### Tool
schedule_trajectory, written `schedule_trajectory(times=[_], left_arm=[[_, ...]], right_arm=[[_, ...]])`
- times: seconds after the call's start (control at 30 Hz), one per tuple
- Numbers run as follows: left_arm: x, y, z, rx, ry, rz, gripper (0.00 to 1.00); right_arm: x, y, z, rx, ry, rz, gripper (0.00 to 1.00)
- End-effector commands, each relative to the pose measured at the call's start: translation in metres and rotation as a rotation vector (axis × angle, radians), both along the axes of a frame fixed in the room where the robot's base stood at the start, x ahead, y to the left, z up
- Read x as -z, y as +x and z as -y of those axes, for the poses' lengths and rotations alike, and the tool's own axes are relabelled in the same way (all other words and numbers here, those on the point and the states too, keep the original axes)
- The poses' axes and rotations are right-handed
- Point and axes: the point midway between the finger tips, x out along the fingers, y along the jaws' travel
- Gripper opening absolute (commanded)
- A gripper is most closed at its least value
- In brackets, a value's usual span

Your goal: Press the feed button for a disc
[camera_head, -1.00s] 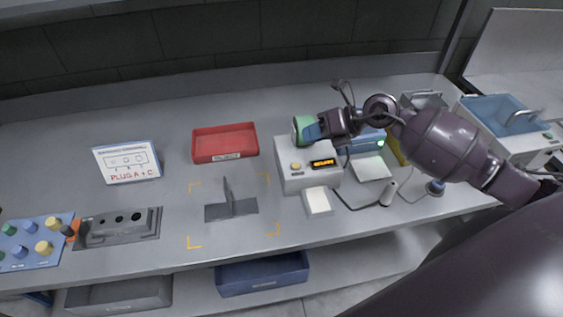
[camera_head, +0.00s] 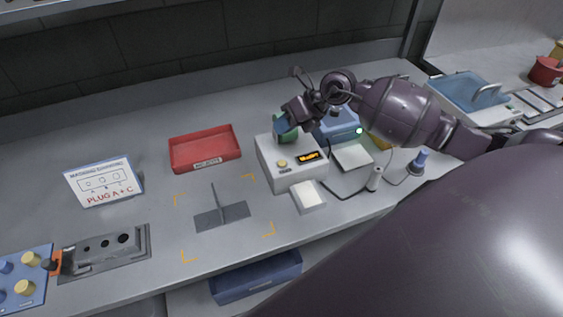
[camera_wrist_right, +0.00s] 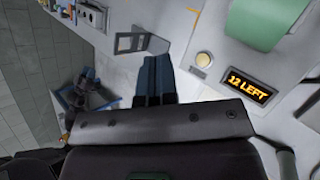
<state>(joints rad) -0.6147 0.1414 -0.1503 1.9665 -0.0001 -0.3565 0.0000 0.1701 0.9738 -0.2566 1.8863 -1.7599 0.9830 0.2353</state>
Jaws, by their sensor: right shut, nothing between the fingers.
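The dispenser (camera_head: 290,175) is a pale box on the bench with a round yellow feed button (camera_head: 282,164) on its top front. An orange lit display (camera_head: 307,157) sits beside the button; in the right wrist view it reads "12 LEFT" (camera_wrist_right: 249,90). A green cylinder (camera_head: 289,134) stands on the box, partly hidden by my right gripper (camera_head: 281,123). That gripper is shut and empty, above the back of the box. In the right wrist view, its blue-grey fingers (camera_wrist_right: 155,65) appear left of the yellow button (camera_wrist_right: 204,60), apart from it. My left gripper is out of view.
A white pad (camera_head: 308,196) lies before the box. A red tray (camera_head: 205,149), a grey fixture (camera_head: 222,216) inside yellow corner marks and a "PLUG A + C" sign (camera_head: 104,183) stand left. A blue device (camera_head: 338,126) and cables crowd the right. The front middle bench is clear.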

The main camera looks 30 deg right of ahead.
Motion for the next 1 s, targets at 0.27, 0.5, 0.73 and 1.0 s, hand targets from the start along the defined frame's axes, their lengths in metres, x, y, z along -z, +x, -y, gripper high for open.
schedule_trajectory(times=[0.27, 0.5, 0.73, 1.0], left_arm=[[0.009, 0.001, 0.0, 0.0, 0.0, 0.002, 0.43], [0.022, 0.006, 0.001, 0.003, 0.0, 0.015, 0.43], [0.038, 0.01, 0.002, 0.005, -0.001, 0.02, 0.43], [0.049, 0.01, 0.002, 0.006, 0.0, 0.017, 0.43]], right_arm=[[0.014, 0.0, 0.0, 0.0, 0.002, 0.0, 0.0], [0.041, 0.0, 0.0, 0.0, 0.003, -0.001, 0.0], [0.07, 0.0, 0.0, 0.001, 0.002, -0.003, 0.0], [0.088, 0.0, 0.0, 0.0, 0.001, -0.001, 0.0]])
